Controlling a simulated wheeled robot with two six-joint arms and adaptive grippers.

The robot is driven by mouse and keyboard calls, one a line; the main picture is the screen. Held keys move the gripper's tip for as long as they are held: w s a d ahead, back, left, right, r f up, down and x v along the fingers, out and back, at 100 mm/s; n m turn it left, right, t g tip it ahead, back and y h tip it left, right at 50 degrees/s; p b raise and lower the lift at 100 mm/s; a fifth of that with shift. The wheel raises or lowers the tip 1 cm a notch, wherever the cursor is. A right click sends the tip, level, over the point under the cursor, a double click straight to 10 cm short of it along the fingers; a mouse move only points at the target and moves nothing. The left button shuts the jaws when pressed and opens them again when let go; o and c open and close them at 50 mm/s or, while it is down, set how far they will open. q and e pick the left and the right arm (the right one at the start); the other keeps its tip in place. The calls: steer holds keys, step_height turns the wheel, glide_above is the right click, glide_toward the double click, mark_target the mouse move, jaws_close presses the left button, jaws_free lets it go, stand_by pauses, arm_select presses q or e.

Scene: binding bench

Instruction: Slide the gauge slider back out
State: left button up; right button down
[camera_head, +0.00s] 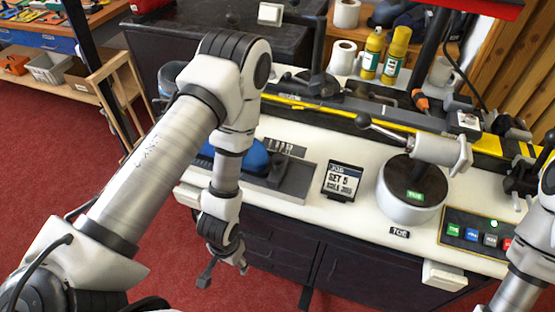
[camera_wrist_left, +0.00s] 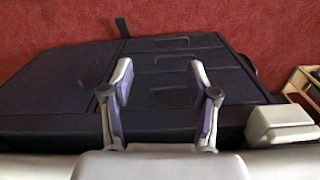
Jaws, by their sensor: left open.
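The gauge is a dark rail (camera_head: 298,184) on the left part of the white bench top, with a small scale plate behind it. What looks like its slider is a dark upright block (camera_head: 278,170) on that rail. My left arm passes in front of the rail's left side and hides part of it. My left gripper (camera_head: 224,274) is open and empty, off the bench's front edge, below and left of the slider. In the left wrist view the open fingers (camera_wrist_left: 160,85) have only dark drawer fronts and red floor behind them. My right gripper is out of view.
A blue object (camera_head: 245,155) sits behind my left forearm. Right of the rail stand a job sign (camera_head: 343,181), a round pot (camera_head: 407,207) with a lever and a button panel (camera_head: 477,236). Glue bottles (camera_head: 395,55) stand at the back. Red floor (camera_head: 150,222) is clear in front.

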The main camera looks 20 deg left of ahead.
arm_select(q)
steer(key=w+d+r+m+t+p, duration=0.1)
steer(key=w+d+r+m+p, duration=0.15)
steer(key=w+r, duration=1.1)
step_height(320, 180, up, 11)
steer(key=m+y+p, duration=0.2)
steer(key=m, duration=0.1)
glide_above(278, 156)
steer(key=d, duration=0.1)
steer(key=shift+s+r, duration=0.2)
steer(key=shift+s, duration=0.15)
steer(key=f, duration=0.4)
steer(key=a+f+b, duration=0.1)
steer(key=f, duration=0.2)
steer(key=shift+w, duration=0.35)
steer(key=shift+w+a+f, duration=0.1)
steer(key=shift+a+f, duration=0.05)
steer(key=shift+f, duration=0.15)
steer(key=shift+r, duration=0.1)
jaws_close()
